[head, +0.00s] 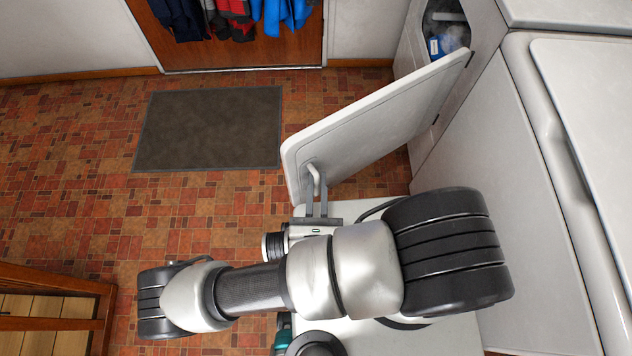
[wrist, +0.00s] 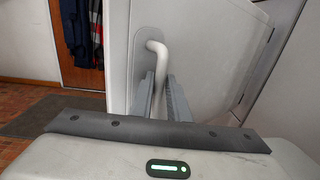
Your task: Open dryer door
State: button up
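The white dryer door (head: 375,125) stands swung well out from the dryer front (head: 440,95), and the opening behind it shows. The door's pale bar handle (head: 314,178) is near its free edge; it also shows in the wrist view (wrist: 157,50). My gripper (head: 316,197) is at the handle, with one finger on each side of it. In the wrist view the fingers (wrist: 163,90) close around the handle's lower part, partly hiding it.
A blue and white item (head: 436,46) shows inside the dryer opening. A dark mat (head: 210,128) lies on the brick-patterned floor, left of the door, with free floor around it. Coats (head: 235,15) hang on a wooden door at the back. A wooden railing (head: 55,285) is at lower left.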

jog(key=shift+o, duration=0.2)
dwell(0.4)
jog(key=shift+s, duration=0.2)
jog(key=s+a, duration=0.1)
jog(key=s, duration=1)
jog(key=shift+s, duration=0.3)
jog(key=shift+a, duration=0.1)
